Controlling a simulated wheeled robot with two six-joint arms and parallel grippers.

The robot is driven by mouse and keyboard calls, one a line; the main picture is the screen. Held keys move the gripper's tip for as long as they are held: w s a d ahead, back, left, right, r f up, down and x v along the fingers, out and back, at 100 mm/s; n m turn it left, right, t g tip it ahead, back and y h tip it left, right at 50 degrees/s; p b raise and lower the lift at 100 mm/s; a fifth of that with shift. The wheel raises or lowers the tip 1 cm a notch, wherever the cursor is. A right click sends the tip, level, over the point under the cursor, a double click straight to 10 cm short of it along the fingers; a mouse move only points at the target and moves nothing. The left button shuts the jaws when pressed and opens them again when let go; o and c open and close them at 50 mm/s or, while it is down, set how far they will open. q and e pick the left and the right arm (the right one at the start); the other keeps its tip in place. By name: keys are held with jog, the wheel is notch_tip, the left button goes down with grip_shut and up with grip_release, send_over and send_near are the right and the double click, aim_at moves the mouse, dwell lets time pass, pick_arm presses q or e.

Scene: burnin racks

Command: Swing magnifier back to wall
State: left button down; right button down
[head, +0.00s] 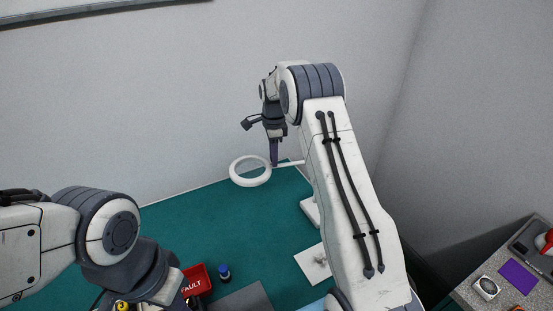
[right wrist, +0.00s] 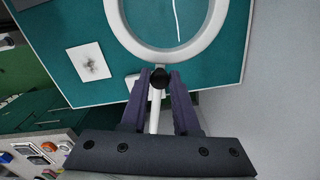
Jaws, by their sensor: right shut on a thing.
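The magnifier (head: 232,170) is a white ring on a thin white arm (head: 290,163), held above the green bench near the back wall. In the right wrist view its ring (right wrist: 122,36) fills the top, with a black joint knob below it. My right gripper (head: 274,163) reaches down beside the ring. In the right wrist view its purple fingers (right wrist: 160,92) are shut around the knob and white arm. The magnifier's base (head: 309,208) is partly hidden behind my right arm. My left arm shows at lower left, but its gripper fingers are not visible.
A red FAULT bin (head: 196,281) and a blue-capped bottle (head: 224,272) stand on the green bench (head: 190,225) at the front. A white plate (head: 312,263) lies near my right arm. The grey wall (head: 150,100) rises behind. A side counter (head: 470,291) is at right.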

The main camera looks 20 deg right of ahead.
jog(key=shift+w+d+r+m, duration=0.15)
jog(key=shift+w+d+m, duration=0.1)
jog(key=shift+w+m, duration=0.35)
jog(key=shift+w, duration=0.15)
jog(key=c, duration=0.7)
grip_release()
jog(key=shift+o, duration=0.2)
notch_tip(320, 180, up, 10)
jog(key=b, duration=0.2)
jog(key=shift+r+b, duration=0.2)
jog(key=shift+b, duration=0.2)
